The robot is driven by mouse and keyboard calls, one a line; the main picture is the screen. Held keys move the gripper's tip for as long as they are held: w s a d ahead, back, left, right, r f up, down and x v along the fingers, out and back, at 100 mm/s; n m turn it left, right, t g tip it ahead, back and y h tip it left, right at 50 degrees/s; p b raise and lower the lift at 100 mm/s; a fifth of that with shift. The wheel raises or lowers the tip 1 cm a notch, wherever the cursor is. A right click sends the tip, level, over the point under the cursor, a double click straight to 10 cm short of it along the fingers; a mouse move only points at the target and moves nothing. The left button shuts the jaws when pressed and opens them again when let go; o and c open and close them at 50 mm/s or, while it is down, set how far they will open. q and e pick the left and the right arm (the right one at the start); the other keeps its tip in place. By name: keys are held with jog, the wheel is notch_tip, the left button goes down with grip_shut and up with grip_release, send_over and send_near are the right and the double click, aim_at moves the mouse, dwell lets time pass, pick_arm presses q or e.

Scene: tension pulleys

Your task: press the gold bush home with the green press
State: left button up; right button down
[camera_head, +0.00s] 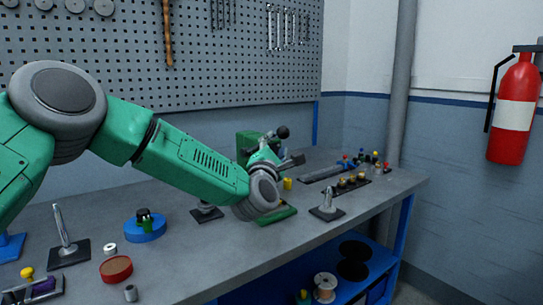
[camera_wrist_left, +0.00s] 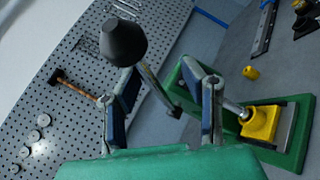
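The green press (camera_head: 246,143) stands at the back of the bench, partly behind my left arm. Its lever (camera_wrist_left: 158,88) ends in a black knob (camera_head: 283,131), large in the wrist view (camera_wrist_left: 125,42). My left gripper (camera_wrist_left: 163,100) is open at the press, its fingers spread on either side of the lever without gripping it. In the wrist view, a yellow block (camera_wrist_left: 260,122) sits on the press's green base (camera_wrist_left: 292,155), beside a silver rod. I cannot make out a gold bush in the press. The right gripper is out of view.
A small yellow cylinder (camera_head: 287,184) stands beside the press. A black rack (camera_head: 352,183) with gold-coloured parts lies to the right. A metal post stand (camera_head: 327,206), blue dish (camera_head: 145,230) and red dish (camera_head: 116,269) stand on the grey bench.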

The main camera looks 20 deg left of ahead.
pick_arm(q)
jog(key=r+b+v, duration=0.1)
jog(key=b+v, duration=0.4)
jog(key=v, duration=1)
jog(key=shift+s+d, duration=0.35)
jog(key=shift+s, duration=0.1)
dwell(0.5)
jog(key=shift+b, duration=0.45)
jog(key=v, duration=1.2)
jog(key=shift+f, duration=0.2)
